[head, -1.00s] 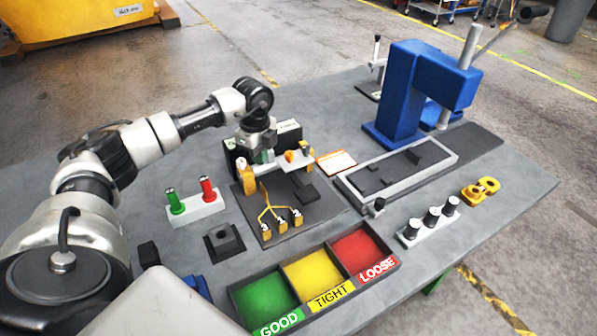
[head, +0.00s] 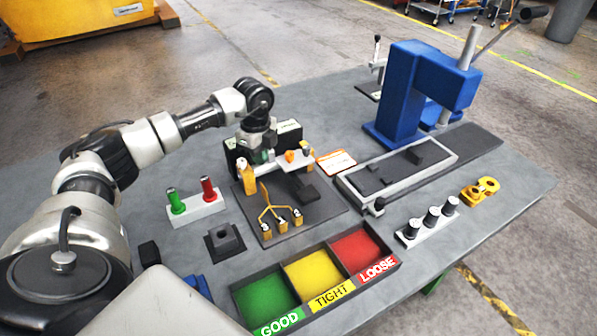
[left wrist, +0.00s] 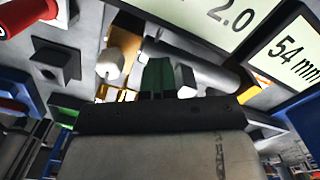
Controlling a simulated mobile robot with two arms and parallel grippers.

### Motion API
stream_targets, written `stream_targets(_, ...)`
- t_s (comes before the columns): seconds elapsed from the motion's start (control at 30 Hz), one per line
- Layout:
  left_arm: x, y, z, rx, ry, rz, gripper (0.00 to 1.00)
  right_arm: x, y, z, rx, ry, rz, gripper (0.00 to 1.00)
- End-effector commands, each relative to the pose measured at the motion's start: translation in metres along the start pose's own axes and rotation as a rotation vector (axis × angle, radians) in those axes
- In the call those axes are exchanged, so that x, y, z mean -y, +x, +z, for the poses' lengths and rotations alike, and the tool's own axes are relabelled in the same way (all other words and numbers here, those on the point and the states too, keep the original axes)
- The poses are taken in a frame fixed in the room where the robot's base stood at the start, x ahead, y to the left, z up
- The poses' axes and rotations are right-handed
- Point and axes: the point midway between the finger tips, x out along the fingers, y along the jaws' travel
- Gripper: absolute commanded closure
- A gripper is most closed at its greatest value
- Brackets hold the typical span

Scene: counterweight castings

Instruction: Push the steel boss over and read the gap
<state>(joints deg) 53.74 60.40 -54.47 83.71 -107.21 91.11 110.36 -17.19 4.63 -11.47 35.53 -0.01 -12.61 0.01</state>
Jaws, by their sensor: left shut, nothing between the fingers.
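My left gripper (head: 263,157) points down over the dark fixture plate (head: 325,209) in the middle of the table. Its green fingers are shut and empty, and show in the left wrist view (left wrist: 166,78). A grey cylinder (left wrist: 205,68), which looks like the steel boss, lies just beyond the fingertips there; whether they touch it I cannot tell. In the head view I cannot make it out clearly. A black box (head: 236,160) stands behind the gripper. In the left wrist view a display (left wrist: 296,58) reads "54 mm", and another panel (left wrist: 222,18) shows "2.0". My right gripper is not in view.
A tray (head: 318,305) marked GOOD, TIGHT and LOOSE is at the front. Green (head: 175,201) and red (head: 208,190) plugs stand left. A blue press (head: 402,105) stands at the back right. Black-topped plugs (head: 431,216) and a yellow part (head: 480,191) are at right.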

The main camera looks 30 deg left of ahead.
Motion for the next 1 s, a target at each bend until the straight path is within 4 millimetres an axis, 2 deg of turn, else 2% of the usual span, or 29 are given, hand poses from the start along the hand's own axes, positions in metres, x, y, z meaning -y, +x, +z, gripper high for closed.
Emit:
stream_targets(0.37,0.003,-0.008,-0.002,-0.005,0.001,-0.012,1.00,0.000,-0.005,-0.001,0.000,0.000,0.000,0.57)
stream_targets(1.0,0.001,-0.059,-0.001,-0.002,0.000,-0.005,1.00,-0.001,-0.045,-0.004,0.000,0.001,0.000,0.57)
